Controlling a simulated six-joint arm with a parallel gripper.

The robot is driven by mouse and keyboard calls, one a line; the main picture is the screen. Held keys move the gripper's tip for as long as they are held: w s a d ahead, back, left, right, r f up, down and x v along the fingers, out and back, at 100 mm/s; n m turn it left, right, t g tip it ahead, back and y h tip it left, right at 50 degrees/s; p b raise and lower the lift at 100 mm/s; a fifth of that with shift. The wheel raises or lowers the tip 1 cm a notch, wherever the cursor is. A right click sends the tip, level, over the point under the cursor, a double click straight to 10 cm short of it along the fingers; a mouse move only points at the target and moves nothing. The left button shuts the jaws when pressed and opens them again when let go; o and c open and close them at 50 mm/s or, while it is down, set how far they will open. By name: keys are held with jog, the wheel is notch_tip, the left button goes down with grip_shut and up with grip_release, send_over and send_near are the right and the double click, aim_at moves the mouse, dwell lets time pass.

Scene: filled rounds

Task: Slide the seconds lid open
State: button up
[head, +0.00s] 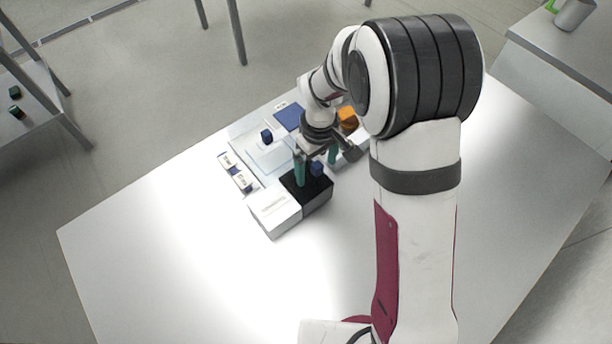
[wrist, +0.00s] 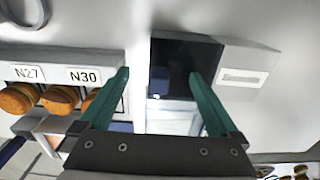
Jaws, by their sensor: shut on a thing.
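A box with a black part (head: 305,190) and a white part (head: 274,211) stands on the table. In the wrist view its black top (wrist: 187,62) lies beyond my fingers, and the white part (wrist: 248,72), with a label plate, is to its right. My gripper (head: 316,162) is over the black part with its two green fingers pointing down. A small blue knob (head: 317,169) shows between them, and my gripper is shut on it. The wrist view (wrist: 159,76) shows the fingers on either side of the dark area; contact is hard to see. The seconds label is not readable.
A pale tray (head: 244,128) with another blue knob (head: 266,136) is just behind. A rack with labels N27 and N30 (wrist: 55,72) holds orange-brown rounds (wrist: 60,98). Small labelled holders (head: 236,172) stand left. The table's front and left are clear.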

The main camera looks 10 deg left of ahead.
aim_at(281, 201)
jog(key=shift+s+a+f, duration=0.3)
jog(key=shift+s+f, duration=0.15)
jog(key=shift+f, duration=0.1)
jog(key=c, duration=0.3)
jog(key=shift+s+a, duration=1.25)
jog(key=shift+c, duration=0.9)
jog(key=shift+s+a, duration=1.95)
jog(key=o, duration=0.8)
jog(key=shift+o, duration=0.2)
jog(key=shift+r, duration=0.1)
jog(key=shift+o, duration=1)
jog(key=shift+w+r, duration=0.1)
jog(key=shift+r, duration=3.4)
